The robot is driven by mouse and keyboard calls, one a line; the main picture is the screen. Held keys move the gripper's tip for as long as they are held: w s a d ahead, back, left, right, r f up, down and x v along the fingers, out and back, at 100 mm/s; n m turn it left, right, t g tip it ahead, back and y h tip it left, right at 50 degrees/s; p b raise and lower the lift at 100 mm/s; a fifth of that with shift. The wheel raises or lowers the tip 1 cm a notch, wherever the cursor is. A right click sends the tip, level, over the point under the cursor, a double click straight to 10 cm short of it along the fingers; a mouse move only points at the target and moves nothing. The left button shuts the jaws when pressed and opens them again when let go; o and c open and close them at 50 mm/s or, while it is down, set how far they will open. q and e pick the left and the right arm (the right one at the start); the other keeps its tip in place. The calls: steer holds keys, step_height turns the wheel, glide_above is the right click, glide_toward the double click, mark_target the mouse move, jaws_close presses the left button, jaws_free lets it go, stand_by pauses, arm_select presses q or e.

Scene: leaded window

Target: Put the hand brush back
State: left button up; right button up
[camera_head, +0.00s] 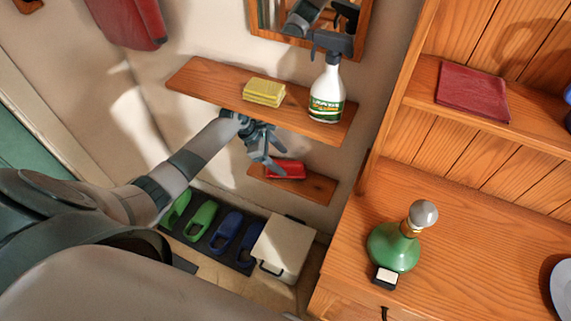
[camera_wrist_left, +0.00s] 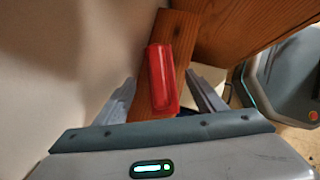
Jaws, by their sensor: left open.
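The red hand brush (camera_head: 286,169) lies on the small lower wall shelf (camera_head: 318,187). In the left wrist view the red brush (camera_wrist_left: 162,80) lies along the wooden shelf (camera_wrist_left: 184,30), ahead of the gripper and between the lines of its fingers. My left gripper (camera_head: 270,160) is open just left of the brush in the head view; its fingers also show in the left wrist view (camera_wrist_left: 160,100). I cannot tell whether a finger touches the brush. My right gripper is not in view.
The upper shelf (camera_head: 205,84) holds a yellow sponge (camera_head: 264,92) and a spray bottle (camera_head: 327,92) above my left gripper. Green and blue slippers (camera_head: 201,220) and a white box (camera_head: 284,248) stand below. A wooden dresser (camera_head: 345,240) with a green decanter (camera_head: 393,246) is at right.

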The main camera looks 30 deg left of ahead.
arm_select(q)
steer(key=s+a+b, duration=0.3)
steer(key=s+a, duration=0.3)
steer(key=a, duration=0.4)
steer(key=shift+s+f, duration=0.15)
stand_by(0.4)
